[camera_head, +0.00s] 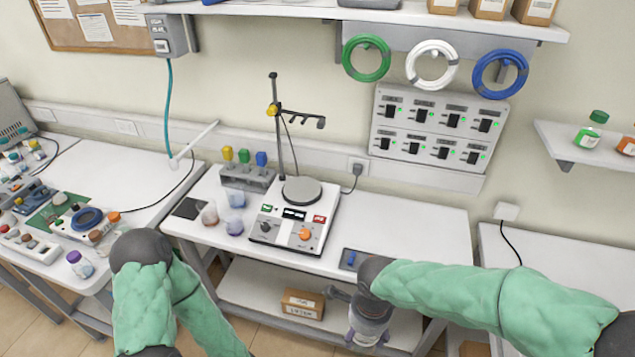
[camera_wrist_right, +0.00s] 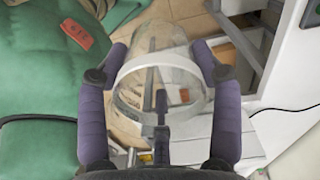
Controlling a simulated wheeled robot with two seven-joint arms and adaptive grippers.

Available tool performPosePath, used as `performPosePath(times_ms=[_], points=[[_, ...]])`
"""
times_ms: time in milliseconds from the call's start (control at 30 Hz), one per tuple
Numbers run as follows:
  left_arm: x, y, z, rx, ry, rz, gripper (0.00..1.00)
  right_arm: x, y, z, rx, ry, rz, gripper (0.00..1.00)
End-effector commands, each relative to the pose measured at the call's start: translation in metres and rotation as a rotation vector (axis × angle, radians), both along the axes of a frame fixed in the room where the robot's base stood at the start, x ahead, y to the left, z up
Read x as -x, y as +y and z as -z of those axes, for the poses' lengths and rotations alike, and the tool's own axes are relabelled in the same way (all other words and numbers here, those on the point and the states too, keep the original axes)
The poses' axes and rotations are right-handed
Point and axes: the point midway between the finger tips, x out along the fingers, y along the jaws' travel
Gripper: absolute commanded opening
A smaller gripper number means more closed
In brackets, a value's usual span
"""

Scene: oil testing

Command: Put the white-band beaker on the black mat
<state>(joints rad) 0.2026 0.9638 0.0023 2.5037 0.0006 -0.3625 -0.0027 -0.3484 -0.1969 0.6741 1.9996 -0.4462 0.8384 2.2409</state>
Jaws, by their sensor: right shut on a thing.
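The white-band beaker (camera_wrist_right: 165,58) is clear glass with a pale band around it. In the right wrist view it sits between the purple fingers of my right gripper (camera_wrist_right: 160,85), which is shut on it. In the head view my right gripper (camera_head: 368,326) is low, in front of the middle table's front edge and below its top. The beaker is hard to make out there. A black mat (camera_head: 190,208) lies bare at the left end of the middle table, far to the left of my right gripper. My left arm enters at lower left; its gripper is out of view.
A hot plate (camera_head: 296,215) with a stand is at the table's middle. Flasks (camera_head: 235,197) stand between it and the black mat. A dark tray (camera_head: 349,260) with a blue item is near the right front edge. A cardboard box (camera_head: 303,304) is on the lower shelf.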

Motion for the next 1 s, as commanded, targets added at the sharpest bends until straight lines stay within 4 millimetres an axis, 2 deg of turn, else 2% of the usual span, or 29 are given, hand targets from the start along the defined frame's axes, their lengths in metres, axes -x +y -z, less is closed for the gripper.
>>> performPosePath(times_ms=[167,467,1000], points=[[0.0,0.0,0.011,0.0,0.0,0.0,0.4,-0.016,-0.006,0.018,0.001,0.003,-0.175,0.25],[0.0,0.0,0.03,0.0,0.0,0.0,0.4,-0.052,-0.023,0.054,0.001,0.001,-0.59,0.25],[0.0,0.0,0.062,0.0,0.0,0.0,0.4,-0.107,-0.062,0.127,0.003,-0.001,-1.326,0.25]])
